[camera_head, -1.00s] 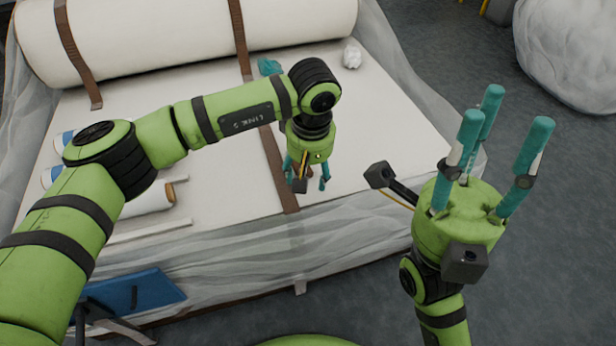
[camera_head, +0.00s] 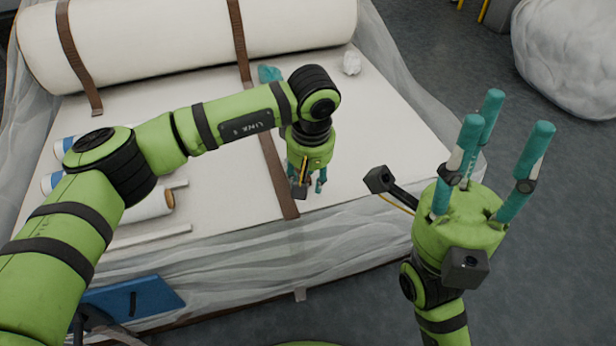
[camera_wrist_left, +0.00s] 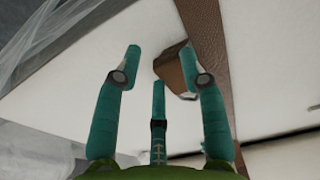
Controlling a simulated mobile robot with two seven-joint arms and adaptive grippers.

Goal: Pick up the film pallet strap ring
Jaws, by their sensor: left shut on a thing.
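My left gripper (camera_head: 310,187) points down over the front part of the wrapped white stack, beside a brown strap. Its teal fingers also show in the left wrist view (camera_wrist_left: 160,66). There a small curved brown piece, which looks like the strap ring (camera_wrist_left: 172,70), sits between the middle and right fingers. The gripper is shut on it; the exact contact is partly hidden by the right finger. In the head view I cannot make the ring out behind the fingers. My right gripper (camera_head: 505,130) is raised at the right, fingers up and spread, open and empty.
The white stack (camera_head: 375,130) is wrapped in clear film, with a brown strap (camera_head: 275,170) over it. A large white roll (camera_head: 180,35) lies at the back. Small rolls (camera_head: 150,205), a teal scrap (camera_head: 270,73) and a white wad (camera_head: 351,63) lie on top. A blue panel (camera_head: 135,295) stands front left.

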